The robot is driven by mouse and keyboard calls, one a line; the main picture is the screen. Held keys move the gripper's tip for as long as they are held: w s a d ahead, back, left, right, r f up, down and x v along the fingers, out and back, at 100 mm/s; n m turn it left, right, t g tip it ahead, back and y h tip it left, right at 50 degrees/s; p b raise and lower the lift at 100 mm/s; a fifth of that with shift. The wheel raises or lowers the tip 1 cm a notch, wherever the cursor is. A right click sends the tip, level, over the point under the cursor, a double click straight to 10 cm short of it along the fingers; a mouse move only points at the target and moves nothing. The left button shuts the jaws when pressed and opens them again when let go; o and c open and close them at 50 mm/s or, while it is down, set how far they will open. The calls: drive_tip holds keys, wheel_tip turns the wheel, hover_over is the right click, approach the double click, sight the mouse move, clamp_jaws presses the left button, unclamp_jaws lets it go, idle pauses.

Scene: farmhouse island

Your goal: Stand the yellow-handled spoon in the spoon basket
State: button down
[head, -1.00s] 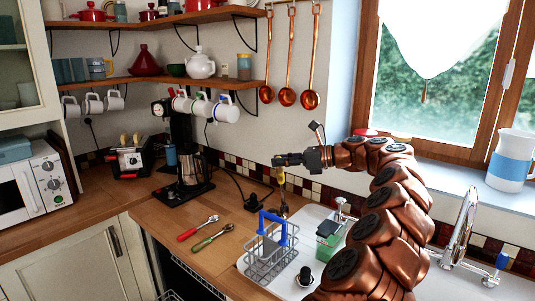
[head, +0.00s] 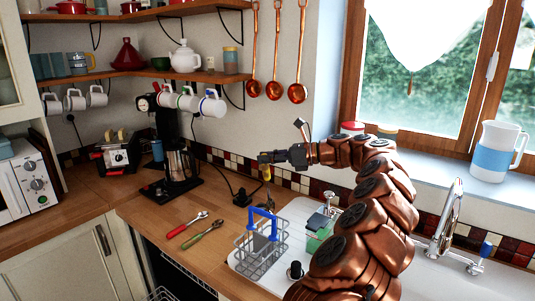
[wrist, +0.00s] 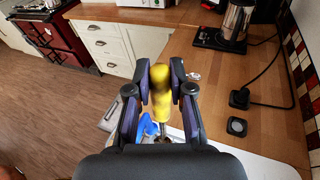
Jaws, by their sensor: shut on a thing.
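My gripper (head: 266,158) is shut on the yellow handle (head: 267,173) of a spoon, which hangs roughly upright. In the wrist view the yellow handle (wrist: 160,92) sits between the fingertips (wrist: 160,74). The spoon's metal lower part is small and partly hidden near the basket's blue handle; I cannot tell whether it is inside. The grey wire spoon basket (head: 258,258) with its blue handle (head: 263,214) stands below, beside the sink. Its blue handle also shows in the wrist view (wrist: 147,127), below the jaws.
A red-handled spoon (head: 187,225) and a green-handled spoon (head: 203,240) lie on the wooden counter left of the basket. A coffee maker (head: 177,168) stands behind them. A green container (head: 319,229) and the tap (head: 450,225) are to the right.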

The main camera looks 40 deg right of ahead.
sight(268, 190)
drive_tip(key=shift+f+b, duration=1.2)
drive_tip(key=shift+f, duration=4.45)
drive_tip(key=shift+f, duration=1.5)
drive_tip(key=c, duration=1)
unclamp_jaws()
drive_tip(key=shift+o, duration=0.3)
drive_tip(key=o, duration=0.6)
drive_tip(key=shift+c, duration=0.2)
